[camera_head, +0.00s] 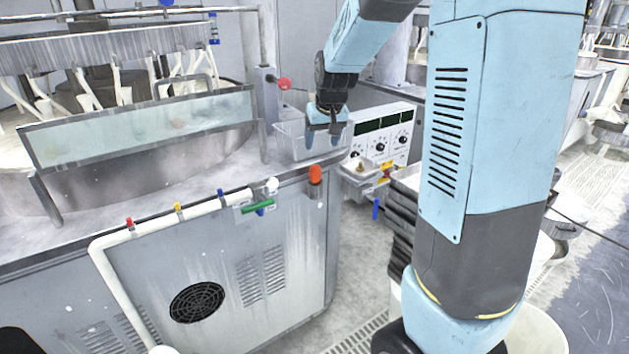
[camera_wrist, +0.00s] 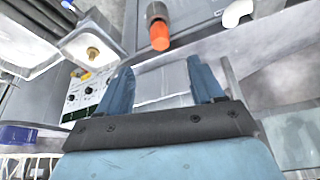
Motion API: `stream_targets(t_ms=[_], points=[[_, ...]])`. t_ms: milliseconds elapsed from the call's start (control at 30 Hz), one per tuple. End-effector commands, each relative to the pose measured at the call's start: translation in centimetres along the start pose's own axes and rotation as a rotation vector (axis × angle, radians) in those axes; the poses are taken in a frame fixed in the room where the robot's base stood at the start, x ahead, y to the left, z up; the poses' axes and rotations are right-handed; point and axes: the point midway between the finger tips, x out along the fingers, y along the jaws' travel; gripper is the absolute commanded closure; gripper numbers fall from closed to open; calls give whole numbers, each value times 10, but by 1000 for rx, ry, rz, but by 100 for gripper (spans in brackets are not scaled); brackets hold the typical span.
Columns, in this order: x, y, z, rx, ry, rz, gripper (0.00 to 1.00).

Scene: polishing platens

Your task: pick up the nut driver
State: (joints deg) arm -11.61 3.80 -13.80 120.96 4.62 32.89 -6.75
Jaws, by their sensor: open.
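I cannot clearly make out a nut driver in either view. My gripper (camera_head: 323,130) is at a clear bin (camera_head: 289,143) on the corner of the machine's ledge, with its fingers pointing down over or into the bin. In the wrist view my gripper (camera_wrist: 160,68) shows two blue fingers spread apart, with nothing visible held between them. Pale, see-through bin walls (camera_wrist: 165,88) show between and beyond the fingers. What lies in the bin is hidden or too faint to tell.
An orange-capped fitting (camera_head: 315,175) is on the ledge edge in front of the bin. A control panel with knobs (camera_head: 381,138) stands behind right. A small tray with a brass piece (camera_head: 360,170) is to the right. A glass-fronted polishing basin (camera_head: 140,128) fills the left.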

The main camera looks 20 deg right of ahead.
Motion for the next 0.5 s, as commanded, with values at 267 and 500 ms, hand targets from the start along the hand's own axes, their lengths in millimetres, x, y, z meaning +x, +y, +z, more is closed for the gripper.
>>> stream_targets(t_ms=[267, 500], points=[[26, -2, -4, -7, -4, 4, 33], [67, -4, -4, -9, -5, 2, 33]])
